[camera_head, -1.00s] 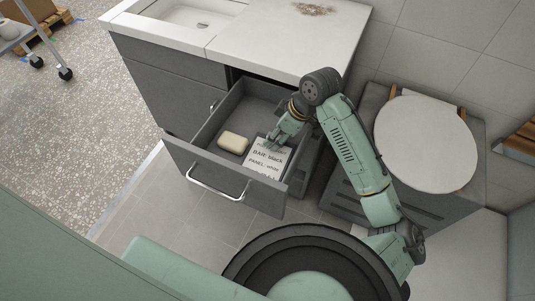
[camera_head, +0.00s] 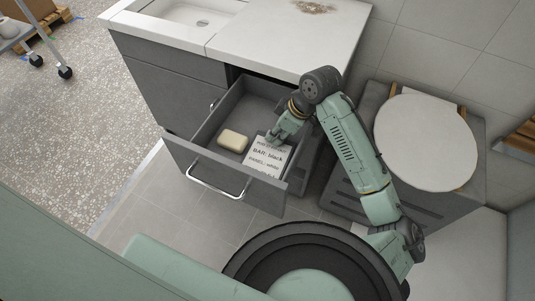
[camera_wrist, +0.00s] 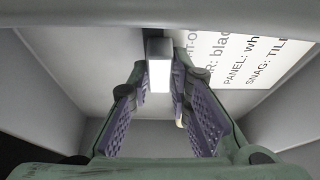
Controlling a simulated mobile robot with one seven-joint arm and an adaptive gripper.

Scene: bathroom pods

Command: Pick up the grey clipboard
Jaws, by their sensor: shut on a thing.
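The clipboard (camera_head: 262,158) lies at the front right inside the open drawer. Its white printed sheet faces up, with lines such as "BAR: black"; little of its grey board shows. My gripper (camera_head: 273,138) reaches down into the drawer at the clipboard's back edge and is shut on it. The grip itself is small and partly hidden in the head view. In the wrist view the purple-padded fingers (camera_wrist: 175,115) stand on both sides of the centre, and the printed sheet (camera_wrist: 245,55) shows at the upper right.
A cream soap bar (camera_head: 233,140) lies left of the clipboard. The drawer (camera_head: 222,171) has low walls and a metal handle on its front. The white countertop (camera_head: 285,45) overhangs behind it.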

